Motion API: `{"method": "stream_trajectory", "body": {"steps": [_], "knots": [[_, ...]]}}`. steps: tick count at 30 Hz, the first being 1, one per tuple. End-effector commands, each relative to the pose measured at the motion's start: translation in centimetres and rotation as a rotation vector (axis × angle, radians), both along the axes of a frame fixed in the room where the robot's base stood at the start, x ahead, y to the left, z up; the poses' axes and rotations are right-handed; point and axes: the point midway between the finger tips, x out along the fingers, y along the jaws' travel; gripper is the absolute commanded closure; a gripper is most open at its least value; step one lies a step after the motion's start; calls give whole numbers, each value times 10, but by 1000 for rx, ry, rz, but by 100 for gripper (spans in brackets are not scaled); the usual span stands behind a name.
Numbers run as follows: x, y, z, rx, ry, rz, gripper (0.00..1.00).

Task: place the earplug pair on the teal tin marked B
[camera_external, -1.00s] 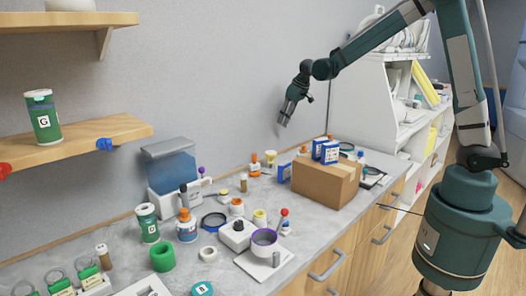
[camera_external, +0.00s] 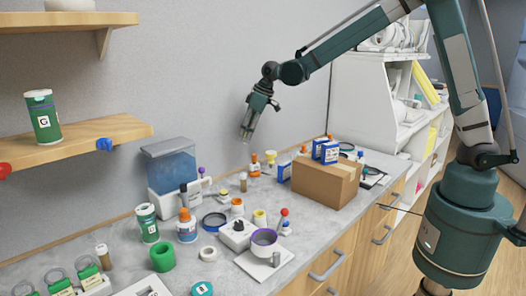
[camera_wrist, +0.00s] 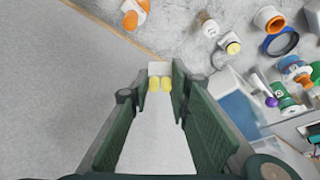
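My gripper (camera_external: 247,133) hangs above the back of the counter, near the wall, pointing down. In the wrist view my gripper (camera_wrist: 162,82) has its two green fingers on either side of a small white piece with two yellow plugs, the earplug pair (camera_wrist: 160,83). It appears held at the fingertips; it is too small to make out in the external view. A round teal tin (camera_external: 202,288) lies at the front of the counter, partly cut by the bottom edge. Its letter is too small to read. It is well below and left of my gripper.
A cardboard box (camera_external: 327,183) with blue boxes on top stands at the right. Several bottles, a green cup (camera_external: 163,257) and a purple-rimmed bowl (camera_external: 264,243) crowd the counter. A wooden shelf (camera_external: 90,135) juts out at left.

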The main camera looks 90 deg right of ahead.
Motion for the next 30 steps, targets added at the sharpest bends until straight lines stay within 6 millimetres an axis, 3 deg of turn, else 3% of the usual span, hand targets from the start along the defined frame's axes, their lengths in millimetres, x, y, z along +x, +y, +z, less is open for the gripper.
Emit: {"method": "stream_trajectory", "body": {"steps": [1,15,30], "knots": [[9,17,0,0,0,26,84],[67,164,0,1,0,248,84],[101,333,0,2,-2,486,84]]}}
